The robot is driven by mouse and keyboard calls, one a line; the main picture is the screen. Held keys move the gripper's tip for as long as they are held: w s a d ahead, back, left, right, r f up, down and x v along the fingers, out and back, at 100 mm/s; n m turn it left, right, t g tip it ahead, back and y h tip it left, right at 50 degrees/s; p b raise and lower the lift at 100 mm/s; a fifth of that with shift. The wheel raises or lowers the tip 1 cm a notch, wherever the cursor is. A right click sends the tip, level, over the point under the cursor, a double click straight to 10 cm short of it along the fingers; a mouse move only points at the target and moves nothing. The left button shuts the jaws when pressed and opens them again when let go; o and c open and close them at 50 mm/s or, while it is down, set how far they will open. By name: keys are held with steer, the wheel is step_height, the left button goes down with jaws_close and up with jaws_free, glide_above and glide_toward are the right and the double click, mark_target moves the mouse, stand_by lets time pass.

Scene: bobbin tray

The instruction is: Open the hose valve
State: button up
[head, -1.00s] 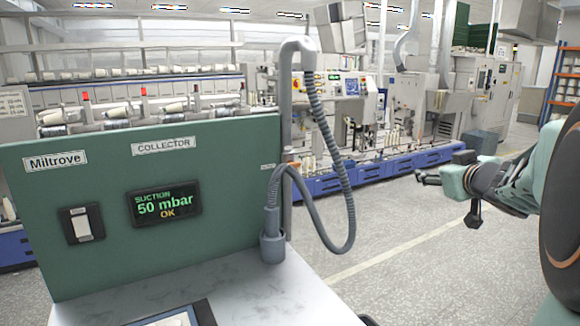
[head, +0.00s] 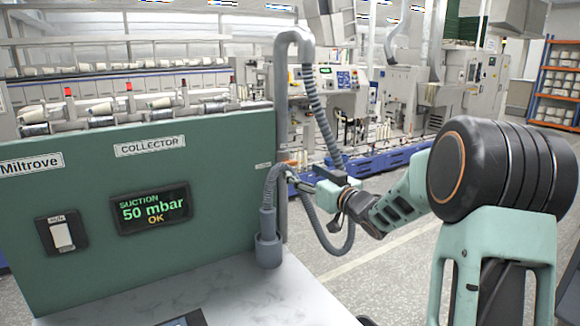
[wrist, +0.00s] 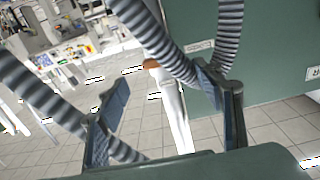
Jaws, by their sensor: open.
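A grey ribbed hose (head: 316,105) hangs from the pipe top, loops down, and comes back up to a nozzle standing in a grey cup (head: 268,251). A small orange part (head: 287,163) shows at the grey post beside the hose's upper bend; I cannot tell whether it is the valve. In the wrist view the orange part (wrist: 151,64) is on the pale post, beyond the fingers. My gripper (head: 296,180) is at the hose bend, right of the green panel. In the wrist view my gripper (wrist: 170,98) is open, with hose lengths close to its fingers; contact is unclear.
The green collector panel (head: 90,240) has a lit display (head: 150,208) reading "SUCTION 50 mbar OK" and a white switch (head: 62,234). A pale worktop (head: 240,300) lies in front. Textile machines stand behind. Open floor lies to the right.

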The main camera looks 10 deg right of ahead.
mark_target(290, 165)
steer(key=x, duration=0.7)
steer(key=shift+f, duration=0.1)
steer(key=c, duration=1.2)
